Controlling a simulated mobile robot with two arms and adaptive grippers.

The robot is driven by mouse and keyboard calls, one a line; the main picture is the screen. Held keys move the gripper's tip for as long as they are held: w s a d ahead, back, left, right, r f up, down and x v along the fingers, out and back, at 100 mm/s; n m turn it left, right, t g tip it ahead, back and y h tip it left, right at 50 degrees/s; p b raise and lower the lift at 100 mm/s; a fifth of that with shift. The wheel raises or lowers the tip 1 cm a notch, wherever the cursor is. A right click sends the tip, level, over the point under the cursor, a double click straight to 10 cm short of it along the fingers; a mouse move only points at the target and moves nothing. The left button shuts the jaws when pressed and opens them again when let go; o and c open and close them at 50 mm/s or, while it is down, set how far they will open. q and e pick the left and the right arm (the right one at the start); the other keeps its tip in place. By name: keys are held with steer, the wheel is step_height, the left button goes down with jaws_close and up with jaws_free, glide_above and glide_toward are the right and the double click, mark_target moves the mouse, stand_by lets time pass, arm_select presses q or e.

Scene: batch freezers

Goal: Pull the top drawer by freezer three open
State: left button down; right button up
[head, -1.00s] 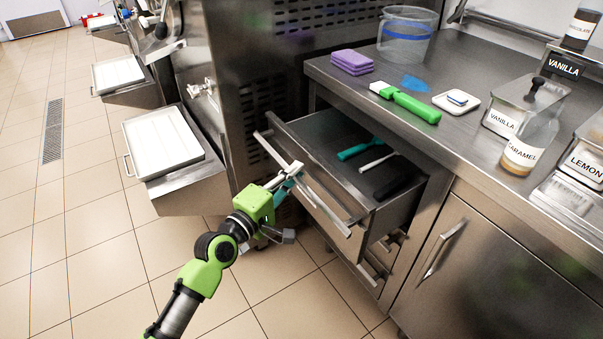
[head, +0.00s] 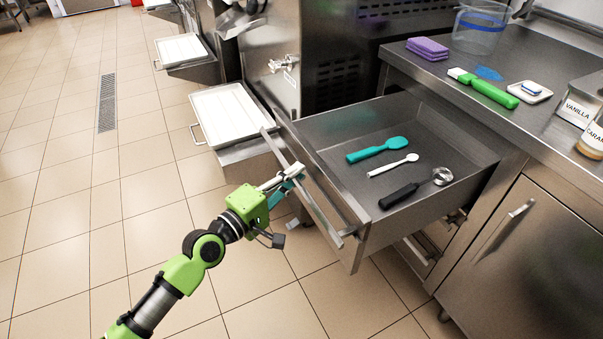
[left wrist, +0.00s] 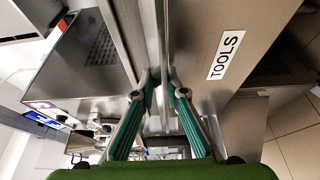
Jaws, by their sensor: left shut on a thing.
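The top drawer (head: 345,225) is pulled well out from the steel counter in the head view. Its bar handle (head: 310,196) runs along its front. Inside lie a teal spatula (head: 378,149), a white spoon (head: 393,165) and a scoop with a black handle (head: 416,188). My left gripper (head: 293,176) is shut on the handle. In the left wrist view its teal fingers (left wrist: 161,98) pinch the bar beside the drawer front, which bears a TOOLS label (left wrist: 226,55). My right gripper shows in neither view.
The counter (head: 440,75) holds purple sponges (head: 427,48), a green-handled scraper (head: 487,90), a clear bucket (head: 480,30) and a VANILLA container (head: 577,104). A freezer with a white tray (head: 236,115) stands left of the drawer. Tiled floor (head: 90,230) is clear at left.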

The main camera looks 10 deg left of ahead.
arm_select(q)
steer(key=shift+s+a, duration=0.2)
steer(key=shift+a, duration=0.1)
steer(key=c, duration=2)
jaws_free()
steer(key=v, duration=1.2)
steer(key=shift+f, duration=0.1)
